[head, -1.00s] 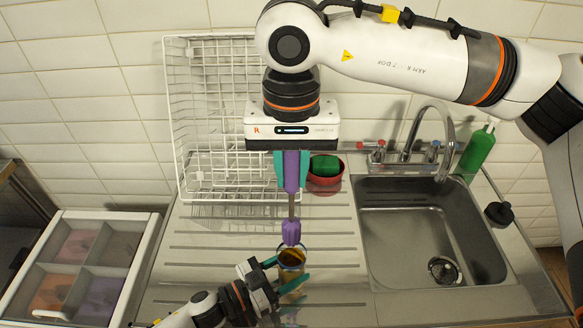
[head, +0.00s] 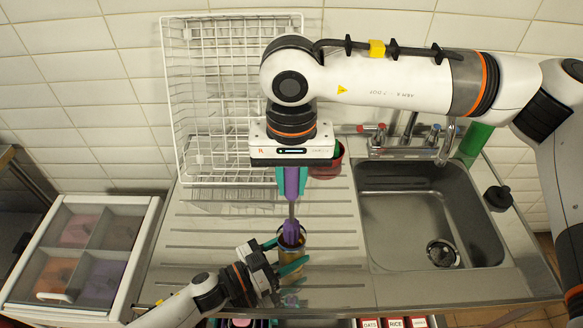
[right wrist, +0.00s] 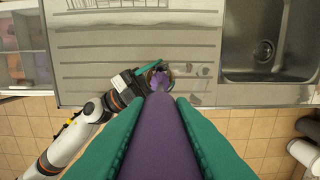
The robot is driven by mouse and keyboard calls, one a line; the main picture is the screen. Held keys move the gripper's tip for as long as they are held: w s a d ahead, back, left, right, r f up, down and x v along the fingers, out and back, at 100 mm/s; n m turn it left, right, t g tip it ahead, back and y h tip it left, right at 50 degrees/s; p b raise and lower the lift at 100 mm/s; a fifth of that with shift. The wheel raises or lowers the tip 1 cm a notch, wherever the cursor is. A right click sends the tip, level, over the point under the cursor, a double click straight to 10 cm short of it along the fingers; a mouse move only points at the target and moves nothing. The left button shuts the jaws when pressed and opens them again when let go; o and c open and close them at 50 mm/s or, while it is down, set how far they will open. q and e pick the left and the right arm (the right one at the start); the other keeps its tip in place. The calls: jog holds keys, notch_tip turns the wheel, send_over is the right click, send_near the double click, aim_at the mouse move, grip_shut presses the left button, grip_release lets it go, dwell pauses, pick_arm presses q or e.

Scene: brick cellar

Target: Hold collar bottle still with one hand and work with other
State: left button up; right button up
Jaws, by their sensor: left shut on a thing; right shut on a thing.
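The collar bottle (head: 295,252) looks like an amber glass vessel with an open round mouth and stands upright on the drainboard (head: 215,262). My left gripper (head: 282,257) is shut around its side, one teal finger behind and one in front. My right gripper (head: 291,180) is above it, shut on the purple handle of a brush (head: 291,205) that points straight down. The purple brush head is at the bottle mouth and seems partly inside; its lower end is hidden. In the right wrist view the purple handle (right wrist: 163,140) covers part of the bottle.
A white wire rack (head: 215,100) stands behind the drainboard. A red bowl (head: 327,165) is beside it. A divided tray (head: 85,250) is at left.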

aim_at(291, 223)
jog(key=shift+f, duration=5)
jog(key=shift+r, duration=0.15)
jog(key=shift+f, duration=0.2)
jog(key=shift+r, duration=7.35)
pick_arm(q)
jog(key=o, duration=1.1)
jog(key=shift+a, duration=0.1)
